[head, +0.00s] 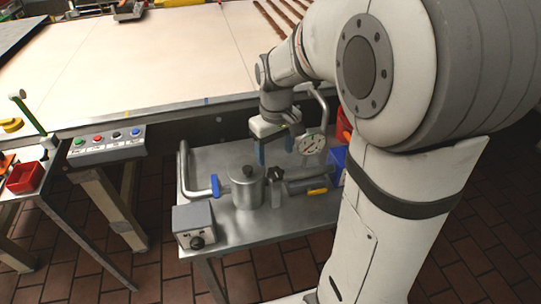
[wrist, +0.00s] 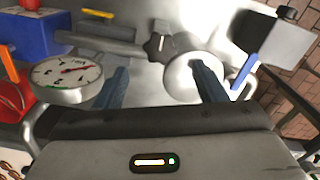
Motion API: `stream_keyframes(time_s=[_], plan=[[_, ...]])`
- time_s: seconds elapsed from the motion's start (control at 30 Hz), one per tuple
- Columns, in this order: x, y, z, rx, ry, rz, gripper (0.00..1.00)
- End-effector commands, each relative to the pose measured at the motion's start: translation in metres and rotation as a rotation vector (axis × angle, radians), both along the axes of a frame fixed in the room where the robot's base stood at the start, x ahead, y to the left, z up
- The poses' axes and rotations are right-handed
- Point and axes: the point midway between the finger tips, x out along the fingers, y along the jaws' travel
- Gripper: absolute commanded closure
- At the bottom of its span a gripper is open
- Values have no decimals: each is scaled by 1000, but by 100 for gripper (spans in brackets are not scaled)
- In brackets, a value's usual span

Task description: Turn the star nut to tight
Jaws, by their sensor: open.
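The black star nut (head: 275,173) sits on the metal pipework, just right of a steel pot (head: 247,190). In the wrist view the star nut (wrist: 160,47) lies beyond my fingertips, between their lines and apart from them. My gripper (head: 276,151) points down above the steel bench, its blue fingers spread and empty. In the wrist view my gripper (wrist: 160,68) has its right finger across the round pot top (wrist: 186,80). I cannot tell whether that finger touches the pot.
A dial gauge (head: 311,143) stands right of my gripper; its dial (wrist: 68,80) is near my left finger. A blue valve handle (head: 215,185), a yellow-marked handle (head: 317,191) and a grey control box (head: 194,223) share the bench. The large table edge runs behind.

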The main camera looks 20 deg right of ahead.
Motion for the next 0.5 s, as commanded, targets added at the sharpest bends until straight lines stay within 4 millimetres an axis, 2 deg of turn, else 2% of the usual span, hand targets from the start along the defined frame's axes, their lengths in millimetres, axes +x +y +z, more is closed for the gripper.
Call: stream_keyframes(time_s=[0.2, 0.33, 0.5], plan=[[-1, 0, -37, -1, 5, 0, 36], [-1, 0, -52, 0, 3, 0, 36], [-1, 1, -59, 0, 0, 0, 36]])
